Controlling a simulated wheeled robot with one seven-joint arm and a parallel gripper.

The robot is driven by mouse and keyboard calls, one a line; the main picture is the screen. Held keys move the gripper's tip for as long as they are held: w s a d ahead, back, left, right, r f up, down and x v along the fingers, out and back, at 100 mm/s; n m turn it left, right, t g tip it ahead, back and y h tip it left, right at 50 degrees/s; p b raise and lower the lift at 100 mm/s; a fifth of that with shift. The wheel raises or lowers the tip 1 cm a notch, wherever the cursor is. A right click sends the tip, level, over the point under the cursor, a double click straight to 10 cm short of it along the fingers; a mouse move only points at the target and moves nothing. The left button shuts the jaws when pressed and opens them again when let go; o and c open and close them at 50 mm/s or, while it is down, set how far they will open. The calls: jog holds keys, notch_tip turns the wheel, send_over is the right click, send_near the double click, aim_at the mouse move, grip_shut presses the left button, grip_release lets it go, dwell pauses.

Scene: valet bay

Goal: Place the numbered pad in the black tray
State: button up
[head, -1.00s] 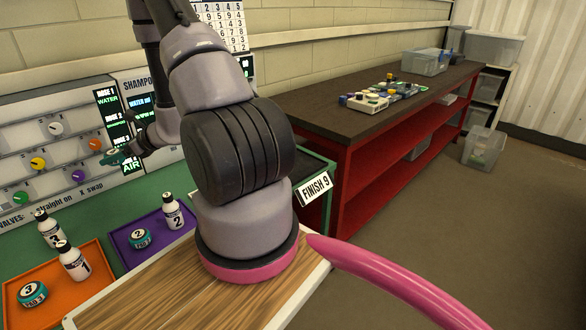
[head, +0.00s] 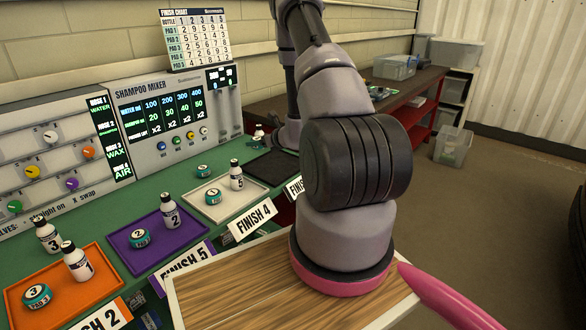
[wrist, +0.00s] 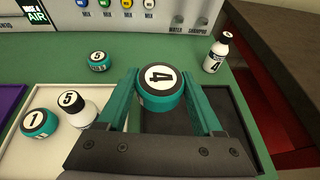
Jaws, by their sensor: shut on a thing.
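My gripper (wrist: 160,80) is shut on a round teal pad with a white top marked 4 (wrist: 159,77). The pad is in front of the black tray's far part in the wrist view; its height above the tray cannot be told. The black tray (wrist: 228,103) lies on the green counter and looks empty where it shows; it also shows in the head view (head: 268,167), partly behind my arm. My gripper and the held pad are not clear in the head view.
A white bottle marked 4 (wrist: 218,52) stands on the counter close to the black tray's far right. A white tray (head: 226,205) on the left holds pad 1 and bottle 5. Pad 5 (wrist: 98,61) stands behind it. Purple (head: 155,239) and orange (head: 92,292) trays hold more pads and bottles.

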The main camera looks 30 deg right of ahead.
jog(key=w+d+f, duration=0.1)
jog(key=d+f, duration=0.1)
jog(key=d, duration=0.1)
send_over(268, 171)
jog(key=shift+m+h, duration=0.4)
notch_tip(268, 171, down, 5)
jog(key=shift+w+d, duration=0.1)
jog(key=shift+w+f, duration=0.1)
jog(key=shift+f, duration=2.25)
jog(key=shift+f, duration=0.1)
jog(key=o, duration=1.3)
